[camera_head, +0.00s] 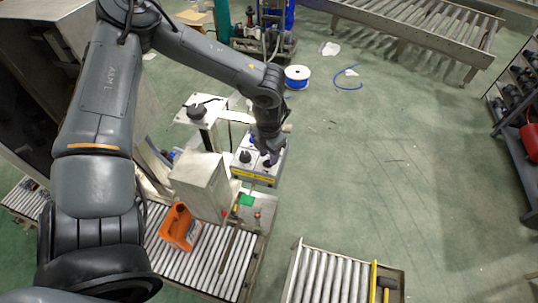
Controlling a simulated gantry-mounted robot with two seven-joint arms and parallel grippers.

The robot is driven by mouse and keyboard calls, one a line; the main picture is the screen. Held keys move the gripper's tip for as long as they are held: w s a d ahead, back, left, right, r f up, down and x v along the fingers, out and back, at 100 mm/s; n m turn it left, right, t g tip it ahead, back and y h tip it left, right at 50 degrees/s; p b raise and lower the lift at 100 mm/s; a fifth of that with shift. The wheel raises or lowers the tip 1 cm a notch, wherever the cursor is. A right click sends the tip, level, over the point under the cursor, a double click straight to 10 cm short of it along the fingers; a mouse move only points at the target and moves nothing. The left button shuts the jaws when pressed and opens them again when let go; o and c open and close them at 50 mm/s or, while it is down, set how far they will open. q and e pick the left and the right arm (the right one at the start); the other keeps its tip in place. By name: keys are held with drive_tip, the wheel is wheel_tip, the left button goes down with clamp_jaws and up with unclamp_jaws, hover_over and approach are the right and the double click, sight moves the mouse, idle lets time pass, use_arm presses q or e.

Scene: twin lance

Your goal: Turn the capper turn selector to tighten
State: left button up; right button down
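The capper's control panel (258,172) is a light grey box with a yellow strip along its front edge, right of the middle of the conveyor machine. A black knob (245,156) stands on its left part. A second dark knob (270,161) is on its right part, partly covered by my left gripper. Which one is the turn selector, and its setting, I cannot read. My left gripper (268,153) reaches down over the panel from above, at or just above the right knob. Its fingers are too small and dark to tell open or shut, or touching. My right gripper is not in view.
A metal box (200,185) stands left of the panel, and a bracket with a black knob (197,111) is behind it. A second conveyor (330,275) is front right.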

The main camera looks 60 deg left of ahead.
use_arm(q)
drive_tip(key=shift+f, duration=0.75)
drive_tip(key=shift+c, duration=0.4)
clamp_jaws()
